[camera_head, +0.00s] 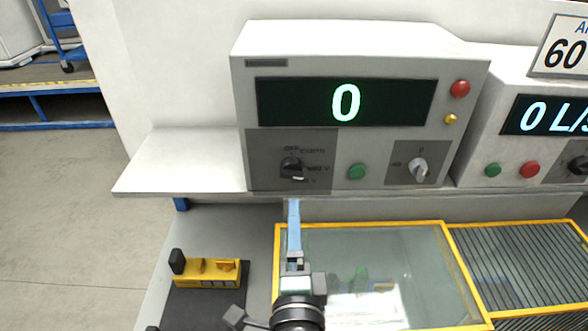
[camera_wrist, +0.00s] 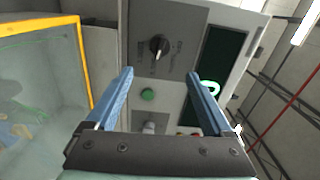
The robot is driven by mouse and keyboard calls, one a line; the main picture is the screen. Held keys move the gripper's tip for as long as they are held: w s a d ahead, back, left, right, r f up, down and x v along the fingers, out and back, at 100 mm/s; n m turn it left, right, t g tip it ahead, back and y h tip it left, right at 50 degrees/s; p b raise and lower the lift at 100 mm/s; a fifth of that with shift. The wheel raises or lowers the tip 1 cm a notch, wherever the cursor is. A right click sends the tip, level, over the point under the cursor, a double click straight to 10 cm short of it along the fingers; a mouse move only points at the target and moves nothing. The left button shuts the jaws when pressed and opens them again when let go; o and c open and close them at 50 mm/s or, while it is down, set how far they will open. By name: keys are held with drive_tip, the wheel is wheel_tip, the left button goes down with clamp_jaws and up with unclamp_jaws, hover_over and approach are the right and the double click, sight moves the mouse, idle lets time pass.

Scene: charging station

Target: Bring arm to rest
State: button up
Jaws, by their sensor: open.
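My gripper (camera_head: 293,208) points at the front of the grey control box (camera_head: 240,120), just below its dark rotary knob (camera_head: 292,168). In the wrist view my gripper (camera_wrist: 160,75) has its two blue fingers spread wide, with nothing held between them. The knob (camera_wrist: 158,46) shows beyond the fingertips, and a green button (camera_wrist: 148,95) shows between the fingers, both apart from them. The fingers overlap in the head view, so their gap is hidden there. My arm reaches up from the bottom of the head view.
The box's display (camera_head: 395,102) reads 0. A red button (camera_head: 460,88) and a silver knob (camera_head: 417,168) are on its right. A yellow-framed glass cover (camera_head: 430,265) lies below. A yellow device (camera_head: 207,272) sits lower left. The white shelf (camera_head: 180,165) is bare.

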wheel_tip(320, 180, up, 26)
drive_tip(key=n+t, duration=0.5)
drive_tip(key=n, duration=0.3)
drive_tip(key=s+r+n+t, duration=0.2)
drive_tip(key=s+r+n, duration=0.2)
drive_tip(key=r, duration=0.4)
drive_tip(key=s+r+n+t, duration=0.2)
drive_tip(key=s+r+n, duration=0.3)
drive_tip(key=r, duration=0.4)
drive_tip(key=shift+s+a, duration=0.35)
drive_tip(key=shift+s, duration=0.4)
